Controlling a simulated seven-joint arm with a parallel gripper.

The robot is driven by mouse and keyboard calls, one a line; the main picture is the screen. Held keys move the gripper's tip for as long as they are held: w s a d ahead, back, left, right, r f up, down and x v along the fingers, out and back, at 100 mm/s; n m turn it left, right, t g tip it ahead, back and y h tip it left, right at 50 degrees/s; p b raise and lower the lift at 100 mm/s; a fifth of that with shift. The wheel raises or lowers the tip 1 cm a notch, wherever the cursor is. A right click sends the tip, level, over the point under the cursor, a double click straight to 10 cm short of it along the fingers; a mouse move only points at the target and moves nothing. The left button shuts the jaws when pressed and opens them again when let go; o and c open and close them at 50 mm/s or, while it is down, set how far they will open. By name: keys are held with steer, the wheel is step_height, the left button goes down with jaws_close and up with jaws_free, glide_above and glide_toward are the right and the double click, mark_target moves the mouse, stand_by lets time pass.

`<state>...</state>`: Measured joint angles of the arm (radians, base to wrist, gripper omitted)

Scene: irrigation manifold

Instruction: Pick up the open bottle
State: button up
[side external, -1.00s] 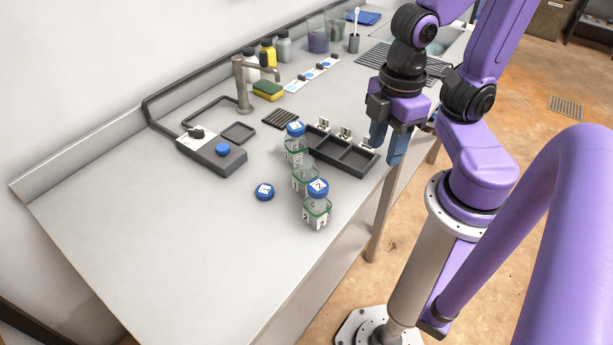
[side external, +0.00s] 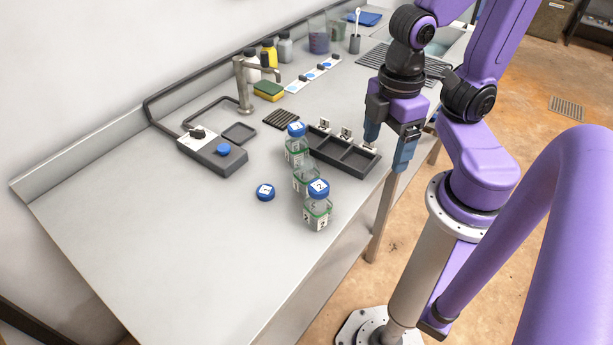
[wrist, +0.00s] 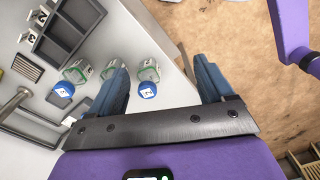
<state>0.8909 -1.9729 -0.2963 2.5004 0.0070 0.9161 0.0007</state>
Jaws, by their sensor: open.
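The open bottle (side external: 306,180) is clear with a green-edged label and stands uncapped in a row between two capped bottles. A loose blue cap (side external: 265,192) lies on the counter left of the row. The nearer bottle (side external: 318,210) has a blue cap marked 2; the farther bottle (side external: 295,150) is also blue-capped. My gripper (side external: 388,148) is open and empty, pointing down near the counter's front edge, right of the bottles and apart from them.
A dark tray with compartments (side external: 342,152) and number cards stands between the bottles and my gripper. Behind are a grey device with a blue knob (side external: 224,150), a tap (side external: 242,85) and a sponge (side external: 268,91). The counter's near left is clear.

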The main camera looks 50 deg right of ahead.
steer(key=w+d+f+m+g+y, duration=0.2)
steer(key=w+d+f+m+g, duration=0.1)
steer(key=w+m, duration=0.4)
steer(key=w+d+f+m+g+y, duration=0.2)
steer(key=w+d+f+m+g, duration=0.15)
steer(key=m, duration=0.55)
steer(key=w+d+f+m+t+y, duration=0.3)
steer(key=m+y, duration=0.3)
steer(key=m, duration=0.3)
steer(key=m+t+y, duration=0.3)
steer(key=m+t, duration=0.4)
steer(key=m, duration=0.1)
glide_toward(298, 185)
steer(key=x, duration=0.4)
steer(key=shift+w+r, duration=0.15)
steer(key=shift+w, duration=0.2)
steer(key=x, duration=0.4)
steer(key=shift+s+a+f, duration=0.15)
steer(key=shift+s+f, duration=0.05)
steer(key=shift+s, duration=0.15)
steer(key=shift+w+a+f, duration=0.15)
steer(key=shift+a+f, duration=0.05)
steer(key=shift+a, duration=0.2)
steer(key=shift+m, duration=0.3)
steer(key=c, duration=1)
